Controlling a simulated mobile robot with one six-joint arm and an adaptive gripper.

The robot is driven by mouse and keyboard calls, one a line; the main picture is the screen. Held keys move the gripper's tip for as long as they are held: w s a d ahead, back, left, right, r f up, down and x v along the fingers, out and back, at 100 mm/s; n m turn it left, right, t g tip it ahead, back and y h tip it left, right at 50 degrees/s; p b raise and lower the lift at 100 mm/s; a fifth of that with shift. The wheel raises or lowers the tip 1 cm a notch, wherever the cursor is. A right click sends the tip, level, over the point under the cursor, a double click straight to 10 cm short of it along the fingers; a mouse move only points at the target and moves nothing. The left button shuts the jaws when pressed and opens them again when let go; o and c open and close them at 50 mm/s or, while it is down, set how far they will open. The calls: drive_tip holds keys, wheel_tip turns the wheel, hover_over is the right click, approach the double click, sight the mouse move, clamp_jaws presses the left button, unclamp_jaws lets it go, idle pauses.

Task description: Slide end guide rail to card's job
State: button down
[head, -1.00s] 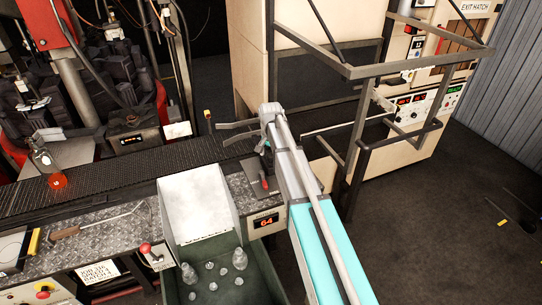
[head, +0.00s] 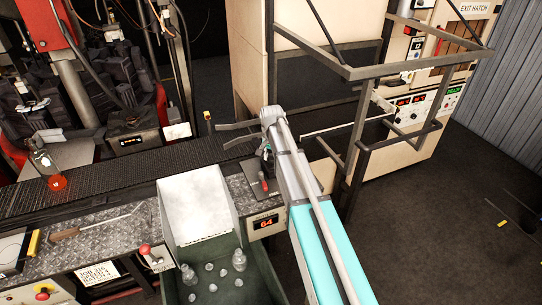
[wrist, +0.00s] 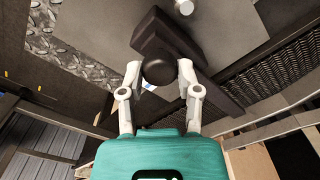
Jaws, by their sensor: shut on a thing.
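Two grey curved guide rails, the far one (head: 236,126) and the near one (head: 238,142), reach over the right end of the dark conveyor (head: 120,178). My gripper (wrist: 158,80) is shut on a dark round knob (wrist: 158,70) in the wrist view, one finger on each side. The knob sits on a dark block over a grey plate. In the head view my arm partly hides this spot. A small display (head: 266,222) by the plate reads 64. The job card (head: 96,272) hangs on the front panel at lower left; its print is too small to read surely.
A white chute (head: 195,205) leads to a green bin (head: 245,268) with several clear bottles. A red-handled lever (head: 264,184) stands beside my arm. A grey frame (head: 350,150) stands at right. A hooked rod (head: 95,226) lies on the bench. Open floor is at right.

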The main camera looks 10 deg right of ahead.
drive_tip(key=shift+c, duration=1.5)
unclamp_jaws()
drive_tip(key=shift+r, duration=0.1)
